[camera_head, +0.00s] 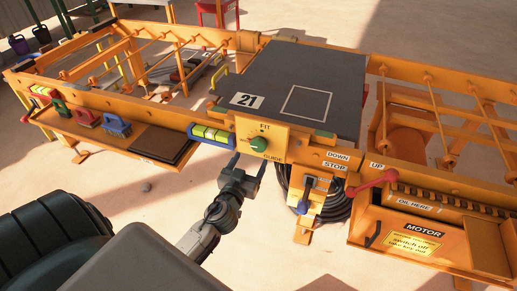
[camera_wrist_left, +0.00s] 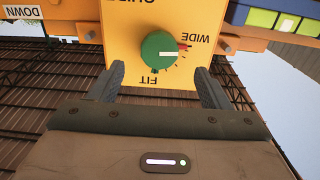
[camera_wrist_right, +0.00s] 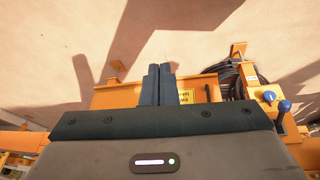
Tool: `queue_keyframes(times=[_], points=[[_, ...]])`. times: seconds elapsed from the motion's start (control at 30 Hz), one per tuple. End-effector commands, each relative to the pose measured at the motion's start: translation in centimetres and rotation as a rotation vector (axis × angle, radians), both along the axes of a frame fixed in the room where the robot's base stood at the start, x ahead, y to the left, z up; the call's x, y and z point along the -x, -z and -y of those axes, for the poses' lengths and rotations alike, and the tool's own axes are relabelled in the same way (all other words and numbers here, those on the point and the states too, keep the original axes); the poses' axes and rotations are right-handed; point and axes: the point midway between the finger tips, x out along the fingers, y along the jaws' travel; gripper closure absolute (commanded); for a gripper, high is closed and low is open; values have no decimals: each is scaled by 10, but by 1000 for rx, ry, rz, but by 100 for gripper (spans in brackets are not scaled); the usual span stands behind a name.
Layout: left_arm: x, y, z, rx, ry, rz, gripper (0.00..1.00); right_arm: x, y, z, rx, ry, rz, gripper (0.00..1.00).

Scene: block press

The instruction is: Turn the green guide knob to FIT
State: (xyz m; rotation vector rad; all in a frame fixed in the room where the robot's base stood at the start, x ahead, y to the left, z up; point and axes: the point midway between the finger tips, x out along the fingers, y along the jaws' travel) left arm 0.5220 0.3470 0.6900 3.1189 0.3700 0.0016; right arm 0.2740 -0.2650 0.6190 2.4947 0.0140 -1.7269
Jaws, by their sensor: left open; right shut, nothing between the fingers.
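The green guide knob (camera_head: 259,144) sits on a yellow GUIDE panel (camera_head: 274,132) at the press front, with FIT printed above it in the head view. In the left wrist view the knob (camera_wrist_left: 158,47) has a white bar lying level across it, with WIDE at upper right and FIT below. My left gripper (camera_head: 248,165) is open in front of the panel. Its fingers (camera_wrist_left: 159,72) stand apart on either side, short of the knob and not visibly touching it. My right gripper (camera_wrist_right: 159,68) is shut and empty, seen only in its wrist view.
A blue level (camera_head: 211,135) is left of the panel. A red-handled lever (camera_head: 375,186) and the STOP lever box (camera_head: 312,200) are right of it. A shelf (camera_head: 110,130) holds several tools. A black hose coil (camera_head: 335,195) hangs below.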

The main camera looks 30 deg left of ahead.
Motion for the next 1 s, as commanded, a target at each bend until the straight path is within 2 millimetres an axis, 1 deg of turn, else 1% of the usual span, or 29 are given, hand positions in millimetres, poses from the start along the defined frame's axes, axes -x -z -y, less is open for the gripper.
queue_keyframes(times=[0.03, 0.07, 0.1, 0.2, 0.33, 0.5, 0.77, 0.87, 0.9, 0.97, 1.0], points=[[-11, -4, -3, 0, 0, 2, 29, 2, -7, 3, 12, 2, -19, 100], [-17, -4, -4, 0, 0, 1, 29, 3, -9, 4, 20, 5, -31, 100], [-24, -3, -6, 0, 0, 1, 29, 2, -2, 5, 21, 7, -42, 100], [-40, -3, -10, 0, 0, 0, 29, -1, 11, 7, 22, 10, -56, 100], [-56, -1, -13, 0, 0, -1, 29, -5, 24, 8, 21, 13, -64, 100], [-65, 0, -16, 0, 1, -1, 29, -7, 33, 9, 20, 14, -69, 100], [-66, 1, -16, 0, 1, -1, 29, -7, 35, 9, 20, 14, -68, 100], [-66, 1, -16, 0, 1, -1, 47, -7, 35, 9, 20, 14, -68, 100], [-66, 1, -16, 0, 1, -1, 55, -7, 35, 9, 20, 14, -68, 100], [-66, 1, -16, 0, 1, -1, 66, -7, 35, 9, 20, 14, -68, 100], [-66, 1, -16, 0, 1, -1, 74, -7, 35, 9, 20, 14, -68, 100]])
